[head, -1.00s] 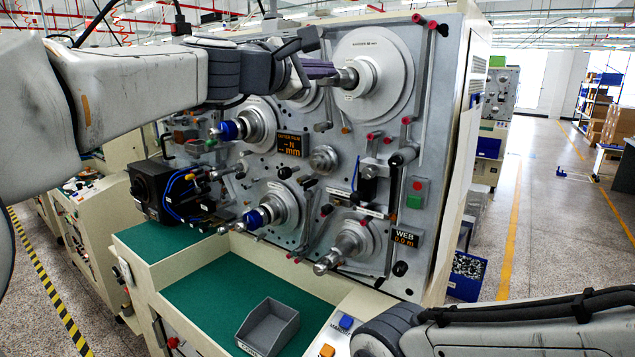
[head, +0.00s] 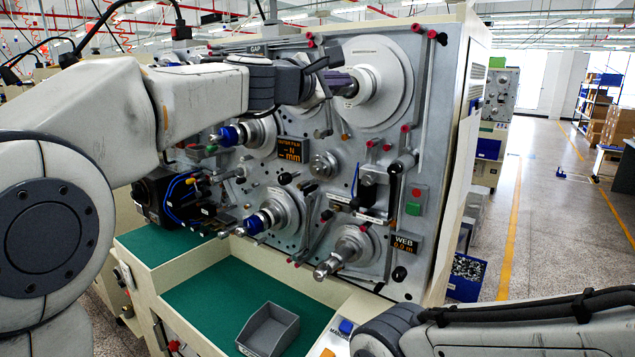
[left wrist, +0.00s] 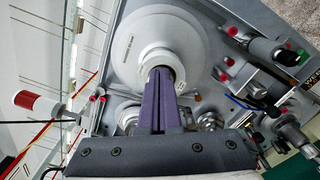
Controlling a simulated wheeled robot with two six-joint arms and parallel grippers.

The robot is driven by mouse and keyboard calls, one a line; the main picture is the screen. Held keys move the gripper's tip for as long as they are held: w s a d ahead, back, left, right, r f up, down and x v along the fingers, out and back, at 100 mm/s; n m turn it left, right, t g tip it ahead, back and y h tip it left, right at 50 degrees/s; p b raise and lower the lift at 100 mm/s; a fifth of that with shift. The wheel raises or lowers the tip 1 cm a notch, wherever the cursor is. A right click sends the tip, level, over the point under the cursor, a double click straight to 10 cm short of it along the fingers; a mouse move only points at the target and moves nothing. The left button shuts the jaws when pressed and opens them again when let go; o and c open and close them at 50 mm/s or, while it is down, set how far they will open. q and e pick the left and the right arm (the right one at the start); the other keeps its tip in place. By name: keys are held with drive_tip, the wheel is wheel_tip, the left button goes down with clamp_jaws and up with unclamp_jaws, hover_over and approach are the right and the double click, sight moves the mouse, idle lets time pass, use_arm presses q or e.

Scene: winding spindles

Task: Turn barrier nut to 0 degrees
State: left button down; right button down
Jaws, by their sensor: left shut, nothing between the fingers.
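A large pale disc (head: 390,75) with a grey spindle hub (head: 366,84) stands at the upper right of the machine panel in the head view. My left gripper (head: 346,82) is shut and points at the outer end of this hub. In the left wrist view its purple fingers (left wrist: 161,92) lie together, with tips in front of the hub centre (left wrist: 155,62) and the disc (left wrist: 128,38) around it. The fingers cover the spindle end, so I cannot make out a nut or its angle, or whether the tips touch. My right gripper is out of view.
Lower spindles with blue (head: 251,224) and silver (head: 330,267) ends stick out of the panel. A black box with blue cables (head: 160,198) sits at left. A grey bin (head: 268,328) stands on the green shelf (head: 205,300).

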use_arm(q)
drive_tip(key=shift+w+a+f, duration=0.2)
drive_tip(key=shift+a, duration=0.1)
idle(0.5)
drive_tip(key=shift+w+a+r+b, duration=0.1)
drive_tip(key=shift+a+r+b, duration=0.05)
drive_tip(key=shift+b, duration=0.5)
drive_tip(key=shift+s+d+r, duration=0.2)
idle(0.3)
drive_tip(key=b+v, duration=0.2)
drive_tip(key=v, duration=0.4)
drive_tip(key=shift+d, duration=0.1)
